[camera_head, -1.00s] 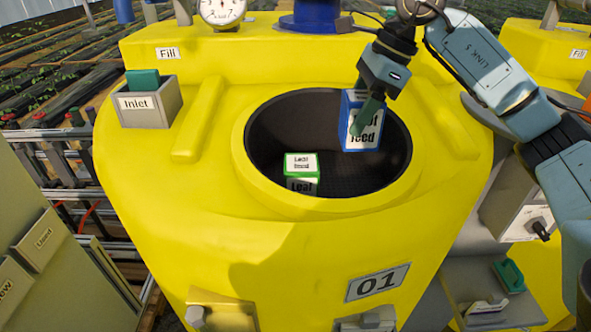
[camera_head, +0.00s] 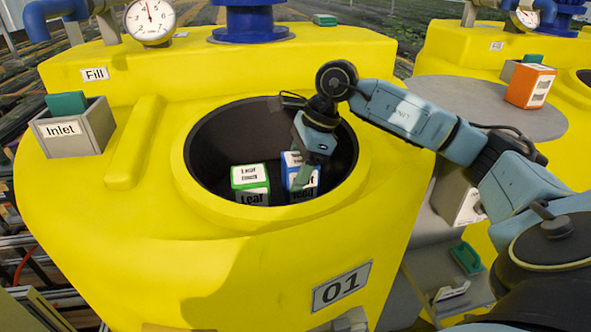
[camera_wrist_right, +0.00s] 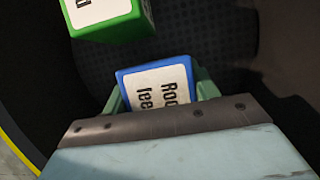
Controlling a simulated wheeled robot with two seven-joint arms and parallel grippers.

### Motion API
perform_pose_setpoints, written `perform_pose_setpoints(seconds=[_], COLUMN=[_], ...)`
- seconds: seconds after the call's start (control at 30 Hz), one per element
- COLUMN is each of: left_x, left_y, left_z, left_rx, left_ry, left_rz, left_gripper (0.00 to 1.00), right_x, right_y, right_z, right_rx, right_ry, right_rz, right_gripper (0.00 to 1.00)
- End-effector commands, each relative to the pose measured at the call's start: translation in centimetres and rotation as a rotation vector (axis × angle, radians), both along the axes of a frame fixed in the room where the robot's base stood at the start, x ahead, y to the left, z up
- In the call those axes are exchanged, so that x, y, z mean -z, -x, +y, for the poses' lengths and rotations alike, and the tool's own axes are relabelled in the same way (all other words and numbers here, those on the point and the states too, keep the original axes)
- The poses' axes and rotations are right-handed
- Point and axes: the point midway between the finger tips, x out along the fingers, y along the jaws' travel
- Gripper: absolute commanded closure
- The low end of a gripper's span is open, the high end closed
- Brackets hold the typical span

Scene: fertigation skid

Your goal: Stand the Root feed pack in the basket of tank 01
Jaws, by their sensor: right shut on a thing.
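The Root feed pack is a blue box with a white label (camera_head: 293,164), inside the round opening of yellow tank 01 (camera_head: 230,245). My right gripper (camera_head: 304,180) reaches down into the opening and is shut on this pack. In the right wrist view the blue pack (camera_wrist_right: 155,82) sits between the green fingers, its label partly reading "Roo". The basket's dark mesh floor (camera_wrist_right: 200,45) shows beyond it. I cannot tell whether the pack touches the floor. My left gripper is not in view.
A green Leaf feed pack (camera_head: 250,183) stands in the basket just left of the blue pack. An orange box (camera_head: 530,86) stands on a round grey surface (camera_head: 480,100) at right. The Inlet box (camera_head: 75,128) is at left.

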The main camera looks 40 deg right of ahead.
Motion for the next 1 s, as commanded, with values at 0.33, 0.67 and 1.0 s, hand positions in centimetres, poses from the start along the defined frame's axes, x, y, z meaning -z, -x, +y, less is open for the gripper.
perform_pose_setpoints(seconds=[0.33,0.67,1.0], left_x=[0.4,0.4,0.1], left_y=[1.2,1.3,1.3], left_z=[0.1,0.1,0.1], left_rx=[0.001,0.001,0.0], left_ry=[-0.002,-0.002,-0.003], left_rz=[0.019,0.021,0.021], left_gripper=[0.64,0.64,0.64], right_x=[0.3,0.2,-2.4], right_y=[0.0,0.0,0.3], right_z=[0.0,0.0,-0.9], right_rx=[0.0,0.0,0.003], right_ry=[0.0,0.0,0.002], right_rz=[-0.001,-0.001,-0.005], right_gripper=[0.38,0.19,0.19])
